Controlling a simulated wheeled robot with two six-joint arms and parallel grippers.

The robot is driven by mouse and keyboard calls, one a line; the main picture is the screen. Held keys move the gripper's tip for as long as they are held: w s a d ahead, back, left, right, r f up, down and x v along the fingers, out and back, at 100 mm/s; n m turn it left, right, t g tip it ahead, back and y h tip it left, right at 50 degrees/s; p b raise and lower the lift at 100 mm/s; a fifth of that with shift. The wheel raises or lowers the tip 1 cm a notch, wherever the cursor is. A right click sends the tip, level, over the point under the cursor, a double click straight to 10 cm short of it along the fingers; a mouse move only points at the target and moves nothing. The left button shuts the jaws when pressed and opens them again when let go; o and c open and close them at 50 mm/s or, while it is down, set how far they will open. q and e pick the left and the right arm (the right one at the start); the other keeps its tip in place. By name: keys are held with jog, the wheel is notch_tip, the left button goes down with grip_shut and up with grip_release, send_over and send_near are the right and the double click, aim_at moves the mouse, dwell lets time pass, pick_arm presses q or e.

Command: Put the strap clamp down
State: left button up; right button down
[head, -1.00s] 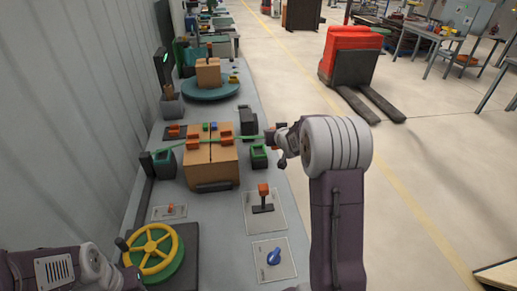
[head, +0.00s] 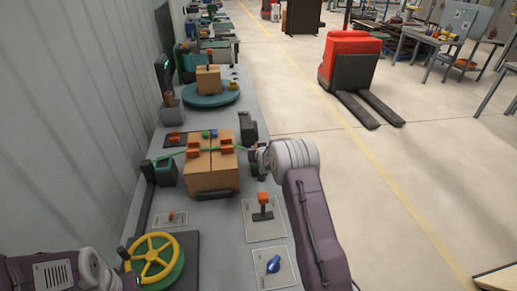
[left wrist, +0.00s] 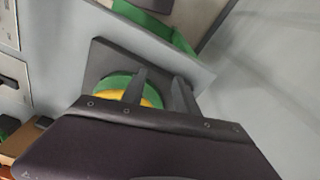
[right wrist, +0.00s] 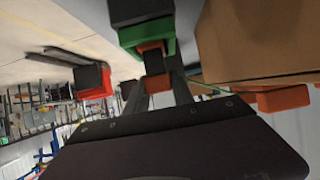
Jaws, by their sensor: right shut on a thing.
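The strap clamp (right wrist: 152,47) is an orange and dark block between my right gripper's fingertips (right wrist: 157,82). In the right wrist view it is close against a green and black holder (right wrist: 160,28); I cannot tell whether it is seated. In the head view my right gripper (head: 258,160) is just right of the cardboard box (head: 211,178) and mostly hides the clamp and holder. A green strap (head: 175,154) runs over the box between orange corner pieces (head: 226,141). My left gripper (left wrist: 160,88) is open and empty near the yellow and green handwheel (head: 155,257).
A second green and black holder (head: 165,173) stands left of the box. An orange-topped lever (head: 263,203) and a blue knob (head: 273,265) are in front. A green turntable (head: 211,94) carries another box behind. Open floor lies to the right.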

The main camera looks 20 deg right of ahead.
jog(key=shift+f, duration=0.1)
jog(key=c, duration=1.1)
grip_release()
jog(key=shift+r, duration=0.3)
jog(key=shift+s+a, duration=0.1)
jog(key=shift+s, duration=0.25)
jog(key=b+v, duration=0.1)
jog(key=v, duration=1)
jog(key=shift+s+r, duration=0.1)
jog(key=shift+s, duration=0.05)
